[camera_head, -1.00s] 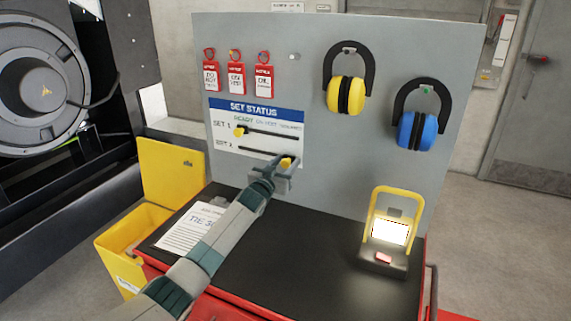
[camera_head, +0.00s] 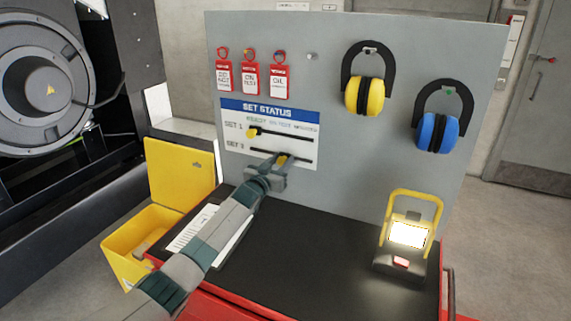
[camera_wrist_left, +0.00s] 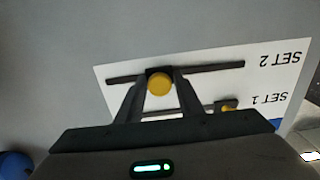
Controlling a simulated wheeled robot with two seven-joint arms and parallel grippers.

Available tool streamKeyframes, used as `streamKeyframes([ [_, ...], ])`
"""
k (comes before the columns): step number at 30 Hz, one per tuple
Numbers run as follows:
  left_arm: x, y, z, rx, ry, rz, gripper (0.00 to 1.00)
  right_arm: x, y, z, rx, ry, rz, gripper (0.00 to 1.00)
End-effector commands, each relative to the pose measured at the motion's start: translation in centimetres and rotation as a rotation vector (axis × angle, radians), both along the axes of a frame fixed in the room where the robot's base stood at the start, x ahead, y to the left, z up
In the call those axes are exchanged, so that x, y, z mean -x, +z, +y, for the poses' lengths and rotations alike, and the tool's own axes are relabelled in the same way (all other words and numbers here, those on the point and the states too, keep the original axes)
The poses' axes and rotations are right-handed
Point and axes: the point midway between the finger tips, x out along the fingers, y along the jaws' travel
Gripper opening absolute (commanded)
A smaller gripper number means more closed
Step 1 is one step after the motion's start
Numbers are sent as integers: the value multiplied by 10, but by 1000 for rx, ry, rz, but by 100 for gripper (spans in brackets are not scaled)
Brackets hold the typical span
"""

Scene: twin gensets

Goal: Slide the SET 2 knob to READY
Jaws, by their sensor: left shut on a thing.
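The SET STATUS board (camera_head: 235,116) is a white panel with a blue header on the grey upright panel. It has two dark horizontal slots with yellow knobs. The SET 1 knob (camera_head: 253,133) sits at the left end of its slot, under READY. The SET 2 knob (camera_head: 282,159) is near the middle of the lower slot. My left gripper (camera_head: 277,163) is shut on the SET 2 knob. In the left wrist view, inverted, the round SET 2 knob (camera_wrist_left: 159,84) lies between the fingertips, and the SET 1 knob (camera_wrist_left: 229,106) is apart from them. My right gripper is not in view.
Three red tags (camera_head: 250,79) hang above the board. Yellow ear defenders (camera_head: 364,97) and blue ear defenders (camera_head: 437,132) hang to the right. A lit work lamp (camera_head: 409,235) stands on the black bench top (camera_head: 320,240). A yellow box (camera_head: 133,232) is at left.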

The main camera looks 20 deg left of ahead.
Motion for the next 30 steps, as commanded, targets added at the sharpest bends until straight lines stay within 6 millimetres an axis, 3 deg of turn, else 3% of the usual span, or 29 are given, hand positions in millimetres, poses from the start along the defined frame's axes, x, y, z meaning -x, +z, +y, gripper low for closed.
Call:
streamKeyframes([
  [8, -2, 0, 26, -1, 3, 0, 0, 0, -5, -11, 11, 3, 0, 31],
  [18, -2, 0, 27, 1, 2, 0, 0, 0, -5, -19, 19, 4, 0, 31],
  [19, -2, 0, 27, 1, 2, 0, 41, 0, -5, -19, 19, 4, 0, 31],
  [30, -1, 0, 27, 1, 2, 0, 44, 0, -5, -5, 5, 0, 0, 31],
])
